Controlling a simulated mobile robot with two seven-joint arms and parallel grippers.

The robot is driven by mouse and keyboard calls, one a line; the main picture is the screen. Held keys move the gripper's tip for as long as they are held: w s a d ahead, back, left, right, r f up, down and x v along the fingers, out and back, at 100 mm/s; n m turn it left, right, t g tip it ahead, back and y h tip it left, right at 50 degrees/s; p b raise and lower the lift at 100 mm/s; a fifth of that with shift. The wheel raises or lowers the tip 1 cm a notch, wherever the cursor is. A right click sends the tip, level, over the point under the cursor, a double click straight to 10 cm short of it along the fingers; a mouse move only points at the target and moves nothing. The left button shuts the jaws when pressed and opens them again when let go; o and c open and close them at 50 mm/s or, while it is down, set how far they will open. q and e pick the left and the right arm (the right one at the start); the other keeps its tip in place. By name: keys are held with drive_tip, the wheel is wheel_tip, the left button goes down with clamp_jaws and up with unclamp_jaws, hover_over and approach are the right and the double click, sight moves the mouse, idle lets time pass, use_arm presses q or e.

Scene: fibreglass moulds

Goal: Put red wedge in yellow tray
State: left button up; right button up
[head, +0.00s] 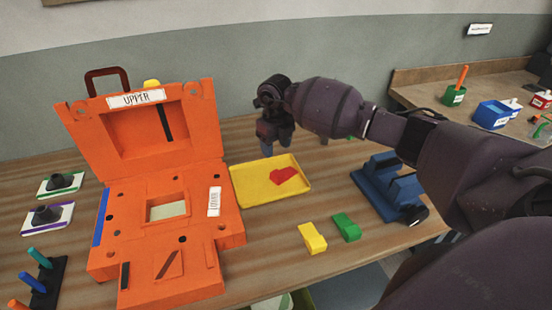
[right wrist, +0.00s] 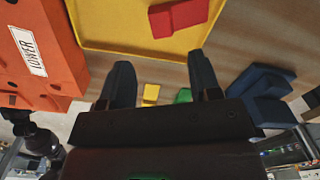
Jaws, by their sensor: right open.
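The red wedge (head: 284,176) lies inside the yellow tray (head: 244,197), right of the tray's middle. In the right wrist view the red wedge (right wrist: 180,17) rests on the floor of the yellow tray (right wrist: 110,35), at the top of the picture. My right gripper (head: 276,148) is above the tray's far edge, apart from the wedge. Its two dark fingers (right wrist: 162,80) are spread, with nothing between them. My left gripper does not show in the head view.
An orange mould (head: 200,245) with a raised upper half stands left of the tray. A yellow block (head: 312,238) and a green block (head: 346,227) lie in front of it. A blue stand (head: 390,188) is to the right. Bare table surrounds the blocks.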

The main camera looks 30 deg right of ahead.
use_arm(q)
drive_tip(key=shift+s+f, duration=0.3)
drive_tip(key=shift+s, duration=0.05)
use_arm(e)
wheel_tip(320, 180, up, 5)
drive_tip(key=shift+f, duration=0.15)
